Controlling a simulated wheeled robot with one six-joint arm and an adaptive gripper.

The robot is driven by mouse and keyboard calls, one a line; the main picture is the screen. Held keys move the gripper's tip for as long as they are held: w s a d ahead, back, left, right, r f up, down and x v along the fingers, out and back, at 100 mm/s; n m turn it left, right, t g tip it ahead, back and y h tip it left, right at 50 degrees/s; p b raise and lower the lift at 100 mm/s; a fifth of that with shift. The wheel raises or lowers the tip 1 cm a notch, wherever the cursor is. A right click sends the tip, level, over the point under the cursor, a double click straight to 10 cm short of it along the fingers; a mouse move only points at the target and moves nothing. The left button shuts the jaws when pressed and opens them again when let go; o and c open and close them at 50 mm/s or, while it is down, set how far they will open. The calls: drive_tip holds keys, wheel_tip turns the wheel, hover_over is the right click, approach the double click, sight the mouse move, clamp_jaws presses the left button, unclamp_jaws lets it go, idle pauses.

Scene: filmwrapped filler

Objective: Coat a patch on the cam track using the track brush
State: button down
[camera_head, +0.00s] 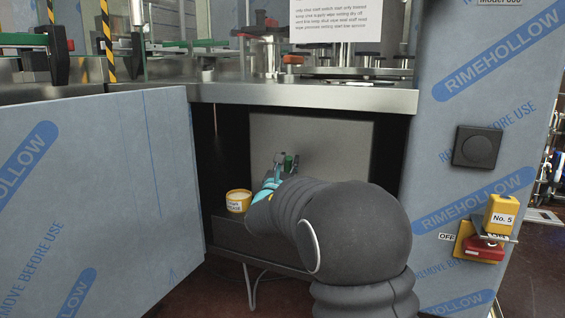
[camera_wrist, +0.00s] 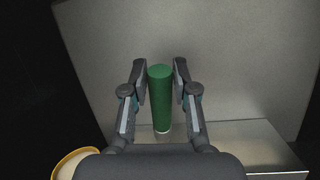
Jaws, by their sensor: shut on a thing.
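My gripper (camera_wrist: 160,78) is inside the open compartment under the machine's steel deck. Its two fingers are shut on the green cylindrical handle of the track brush (camera_wrist: 160,98). In the head view a bit of the green handle (camera_head: 288,162) shows beside my fingers. The handle looks upright, with a pale band at its lower end. Its bristles are hidden. A yellow tub (camera_head: 238,201) with pale contents and a label stands left of my gripper; its rim also shows in the wrist view (camera_wrist: 72,163). I cannot make out the cam track in either view.
A film-wrapped door (camera_head: 95,200) stands open at the left. A film-wrapped column (camera_head: 480,120) bounds the right, with a yellow No. 5 tag or lock (camera_head: 501,214) on a red-and-yellow switch (camera_head: 478,245). The steel deck (camera_head: 310,97) lies above the compartment. A grey plate forms the back.

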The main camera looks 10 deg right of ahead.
drive_tip(key=s+d, duration=0.9)
drive_tip(key=d, duration=0.3)
drive_tip(key=shift+d, duration=0.25)
idle(1.5)
drive_tip(key=shift+r+p, duration=1.55)
drive_tip(key=shift+r, duration=1.4)
wheel_tip(320, 180, up, 3)
drive_tip(key=shift+p, duration=0.45)
drive_tip(key=shift+a, duration=0.1)
